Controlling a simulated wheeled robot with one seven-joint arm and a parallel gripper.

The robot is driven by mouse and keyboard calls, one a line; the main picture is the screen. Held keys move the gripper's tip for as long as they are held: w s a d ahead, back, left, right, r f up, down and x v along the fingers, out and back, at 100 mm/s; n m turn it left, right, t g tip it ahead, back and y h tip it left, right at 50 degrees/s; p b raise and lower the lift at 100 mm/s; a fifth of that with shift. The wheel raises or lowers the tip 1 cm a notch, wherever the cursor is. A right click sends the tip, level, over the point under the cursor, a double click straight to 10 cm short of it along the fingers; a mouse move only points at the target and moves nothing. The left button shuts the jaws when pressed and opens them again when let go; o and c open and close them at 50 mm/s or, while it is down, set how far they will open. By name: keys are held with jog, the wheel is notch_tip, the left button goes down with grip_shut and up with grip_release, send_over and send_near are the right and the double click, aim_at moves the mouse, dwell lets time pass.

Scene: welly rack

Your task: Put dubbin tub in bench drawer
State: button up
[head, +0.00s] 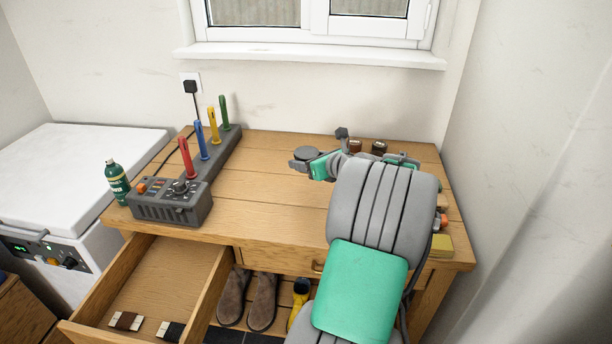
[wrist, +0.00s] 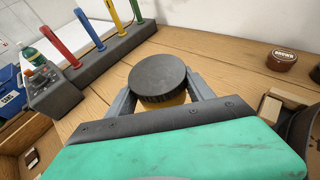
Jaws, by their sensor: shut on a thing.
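My gripper (head: 305,163) is shut on a round tub with a dark ribbed lid and a yellowish body, which I take as the dubbin tub (head: 304,154). In the wrist view the tub (wrist: 158,80) sits upright between the two fingers, with most of its body hidden. It is over the bench top (head: 265,190); whether it touches the wood I cannot tell. The bench drawer (head: 211,288) is pulled open at the lower left, below and left of my gripper. Two small brushes (head: 126,321) lie near its front; the rest of its visible floor is bare.
A grey dryer unit (head: 172,203) with coloured upright pegs (head: 213,126) stands on the bench's left, beside a green bottle (head: 117,182). Brown tins (head: 379,148) stand at the back right. A yellow block (head: 441,246) lies at the right edge. Boots (head: 263,300) stand below.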

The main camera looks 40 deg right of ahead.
send_over(307, 182)
notch_tip(307, 182, down, 6)
jog(key=shift+f, duration=1.7)
jog(key=o, duration=1.5)
